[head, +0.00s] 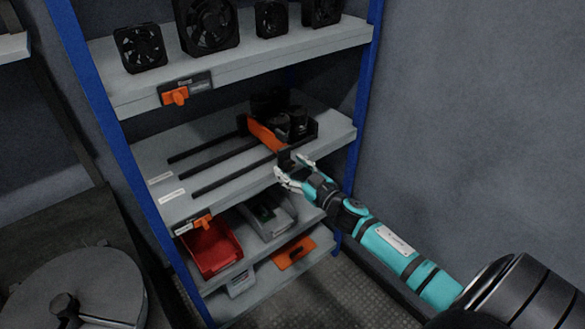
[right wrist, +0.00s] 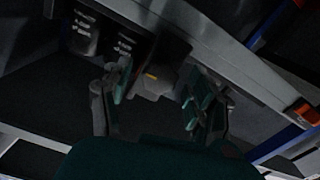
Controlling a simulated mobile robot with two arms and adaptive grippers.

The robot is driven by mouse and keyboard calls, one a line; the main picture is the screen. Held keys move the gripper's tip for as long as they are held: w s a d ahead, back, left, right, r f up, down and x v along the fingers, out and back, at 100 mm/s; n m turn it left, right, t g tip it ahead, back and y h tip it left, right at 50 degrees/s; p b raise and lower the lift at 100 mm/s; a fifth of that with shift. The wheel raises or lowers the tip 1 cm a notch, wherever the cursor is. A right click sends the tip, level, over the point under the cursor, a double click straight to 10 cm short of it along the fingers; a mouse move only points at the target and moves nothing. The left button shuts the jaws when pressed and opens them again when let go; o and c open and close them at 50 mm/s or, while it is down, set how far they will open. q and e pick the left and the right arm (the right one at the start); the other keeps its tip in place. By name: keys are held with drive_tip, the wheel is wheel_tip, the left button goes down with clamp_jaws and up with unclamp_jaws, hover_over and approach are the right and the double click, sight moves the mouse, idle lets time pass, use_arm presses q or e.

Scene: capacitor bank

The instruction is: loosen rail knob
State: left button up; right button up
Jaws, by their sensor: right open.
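A small dark block, seemingly the rail knob (head: 285,159), sits at the bar's front end, by the shelf edge. My right gripper (head: 290,173) is open and close in front of this block. In the right wrist view, a greyish block with a small yellow mark (right wrist: 152,80) shows beyond and between the spread fingers (right wrist: 160,95). The picture is dark; I cannot tell whether they touch it. My left gripper is not in view.
Black fans (head: 140,47) stand on the upper shelf (head: 240,60). Orange handles (head: 175,96) sit on shelf fronts. Below are a red bin (head: 211,247) and an orange case (head: 294,252). A blue upright (head: 366,90) stands right of the middle shelf. A round drum (head: 80,300) is at lower left.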

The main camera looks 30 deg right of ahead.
drive_tip(key=shift+c, duration=0.4)
drive_tip(key=c, duration=1.1)
drive_tip(key=shift+n, duration=0.4)
drive_tip(key=n, duration=0.4)
drive_tip(key=shift+n, duration=0.3)
drive_tip(key=n, duration=1)
drive_tip(key=shift+f+n, duration=0.1)
drive_tip(key=shift+n, duration=0.3)
drive_tip(key=n+b, duration=0.1)
drive_tip(key=n, duration=0.4)
drive_tip(key=shift+n, duration=0.3)
